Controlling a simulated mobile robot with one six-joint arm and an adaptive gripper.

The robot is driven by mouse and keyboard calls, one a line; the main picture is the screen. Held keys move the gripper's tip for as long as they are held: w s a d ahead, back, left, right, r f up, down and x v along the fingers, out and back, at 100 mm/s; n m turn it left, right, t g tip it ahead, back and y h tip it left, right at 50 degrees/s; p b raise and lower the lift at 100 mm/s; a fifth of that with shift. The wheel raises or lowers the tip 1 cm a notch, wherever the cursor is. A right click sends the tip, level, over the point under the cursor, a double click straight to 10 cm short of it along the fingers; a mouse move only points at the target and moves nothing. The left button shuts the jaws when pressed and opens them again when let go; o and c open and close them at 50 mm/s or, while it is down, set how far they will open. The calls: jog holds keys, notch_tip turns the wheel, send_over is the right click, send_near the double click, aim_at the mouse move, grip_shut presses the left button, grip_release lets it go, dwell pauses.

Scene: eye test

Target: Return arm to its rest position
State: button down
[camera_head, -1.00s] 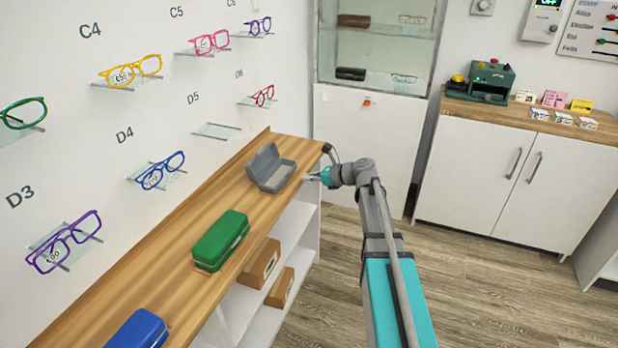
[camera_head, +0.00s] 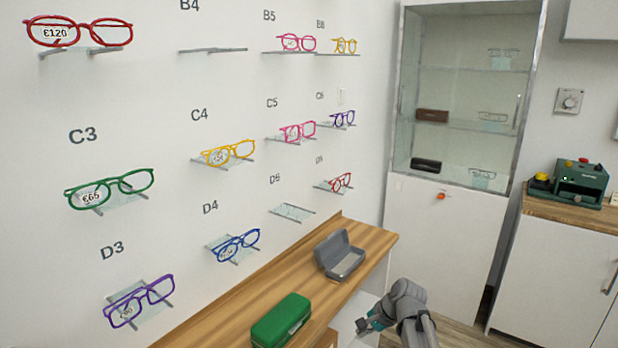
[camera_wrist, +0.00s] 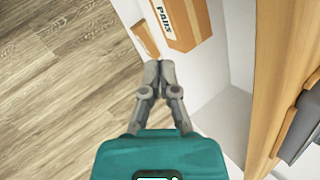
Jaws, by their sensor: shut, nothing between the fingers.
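My gripper (camera_head: 363,326) is low in the head view, beside the front edge of the wooden counter (camera_head: 250,295) and below its top. In the wrist view my gripper (camera_wrist: 152,66) points down past the shelf front with its two fingers together and nothing between them. The open grey case (camera_head: 340,258) lies on the counter above and left of my gripper, apart from it. The closed green case (camera_head: 281,320) lies nearer on the counter.
Glasses hang on wall holders at left. A cardboard box (camera_wrist: 182,22) sits on the shelf under the counter, close to my fingertips. A glass cabinet (camera_head: 456,110) stands behind. A green machine (camera_head: 580,183) stands on the right cabinet. Wooden floor (camera_wrist: 70,90) is clear at left.

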jog(key=s+d+f+n+g+h, duration=0.25)
jog(key=s+n+h, duration=0.35)
jog(key=s+n, duration=0.55)
notch_tip(320, 180, up, 26)
jog(key=p, duration=2.6)
jog(key=shift+f+m, duration=0.15)
jog(key=shift+m, duration=0.3)
